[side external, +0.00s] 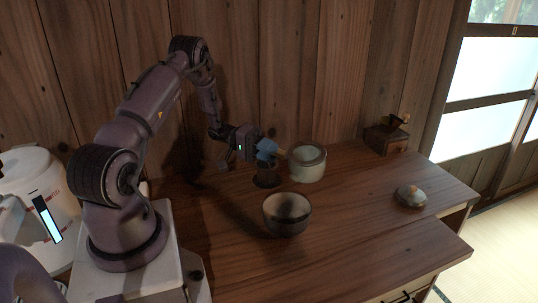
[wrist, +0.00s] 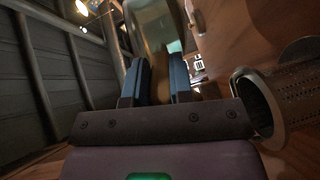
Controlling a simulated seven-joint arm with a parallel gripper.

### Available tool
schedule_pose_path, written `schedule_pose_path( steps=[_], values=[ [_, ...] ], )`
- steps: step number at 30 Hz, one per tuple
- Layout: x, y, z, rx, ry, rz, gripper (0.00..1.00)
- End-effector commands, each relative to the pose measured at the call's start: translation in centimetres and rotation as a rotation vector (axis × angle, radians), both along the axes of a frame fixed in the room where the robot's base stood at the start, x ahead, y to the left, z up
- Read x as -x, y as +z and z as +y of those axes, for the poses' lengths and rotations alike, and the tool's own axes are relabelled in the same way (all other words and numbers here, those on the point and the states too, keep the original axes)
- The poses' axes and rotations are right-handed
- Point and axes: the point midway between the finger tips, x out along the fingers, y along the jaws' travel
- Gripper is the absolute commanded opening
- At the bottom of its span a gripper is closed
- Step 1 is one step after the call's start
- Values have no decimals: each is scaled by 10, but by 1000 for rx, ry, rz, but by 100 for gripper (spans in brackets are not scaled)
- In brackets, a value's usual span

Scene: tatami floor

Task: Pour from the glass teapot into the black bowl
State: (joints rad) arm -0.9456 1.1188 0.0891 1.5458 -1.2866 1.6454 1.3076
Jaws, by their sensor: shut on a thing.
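A pale greenish pot (side external: 307,165), which I take for the glass teapot, is at the back of the table and looks roughly upright. A short brown handle (side external: 281,153) points left from it. My gripper (side external: 268,150) has its blue fingers shut on this handle. In the wrist view my fingers (wrist: 160,80) close around it, with a blurred glassy shape (wrist: 160,30) beyond. I cannot tell whether the pot touches the table. The black bowl (side external: 287,215) stands upright on the table, in front of the pot and slightly left. Its contents are too dark to tell.
A dark cylindrical vessel (side external: 266,177) stands just below my gripper, close to the pot. A perforated, rimmed vessel (wrist: 292,85) shows close by in the wrist view. A lid (side external: 410,195) lies at right. A wooden box (side external: 386,139) stands at back right. The table's right front is clear.

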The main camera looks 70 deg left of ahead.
Motion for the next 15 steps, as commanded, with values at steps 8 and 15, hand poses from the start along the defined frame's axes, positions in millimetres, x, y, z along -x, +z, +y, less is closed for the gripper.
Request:
schedule_pose_path(
  steps=[8, 15],
  values=[
    [-1, 12, 0, -81, -2, -103, 0],
    [0, 21, -1, -152, 0, -189, 0]
  ],
)
